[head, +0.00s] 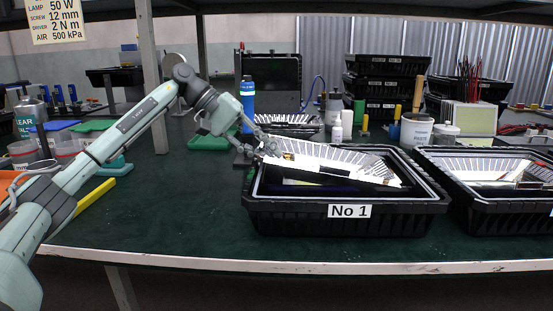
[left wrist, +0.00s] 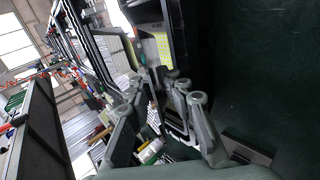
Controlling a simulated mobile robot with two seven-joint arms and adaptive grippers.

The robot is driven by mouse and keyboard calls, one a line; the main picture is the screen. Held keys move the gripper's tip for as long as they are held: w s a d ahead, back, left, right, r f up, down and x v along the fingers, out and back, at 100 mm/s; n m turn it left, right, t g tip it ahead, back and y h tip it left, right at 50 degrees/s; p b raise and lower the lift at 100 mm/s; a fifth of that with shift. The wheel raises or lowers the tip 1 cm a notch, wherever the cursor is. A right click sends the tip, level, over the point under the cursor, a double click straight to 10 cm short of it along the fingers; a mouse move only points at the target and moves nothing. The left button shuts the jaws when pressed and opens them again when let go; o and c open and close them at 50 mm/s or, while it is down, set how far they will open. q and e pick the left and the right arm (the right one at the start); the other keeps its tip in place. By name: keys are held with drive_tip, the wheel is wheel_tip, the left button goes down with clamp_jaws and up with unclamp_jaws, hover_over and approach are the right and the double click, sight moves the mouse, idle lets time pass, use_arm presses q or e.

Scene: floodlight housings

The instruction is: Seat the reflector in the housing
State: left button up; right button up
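The black housing marked No 1 (head: 349,222) stands on the green bench near its front edge. A shiny ribbed reflector (head: 340,160) lies at a slant in its opening, with its left end high near the back left rim and its right end lower inside. My left gripper (head: 272,149) is at that left end, at the housing's back left corner. In the left wrist view its fingers (left wrist: 160,85) stand apart at the knuckles, but the grip at the tips is unclear. The housing's inside is partly hidden by the reflector. My right gripper is out of view.
A second black housing (head: 505,211) with shiny parts in it stands close on the right. Stacked black crates (head: 386,85), a white pot (head: 416,131) and a blue bottle (head: 247,100) stand behind. A yellow bar (head: 95,195) lies at left. The bench's front left is clear.

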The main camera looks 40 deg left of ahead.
use_arm(q)
drive_tip(key=v, duration=0.9)
drive_tip(key=shift+r, duration=0.3)
drive_tip(key=shift+a, duration=0.1)
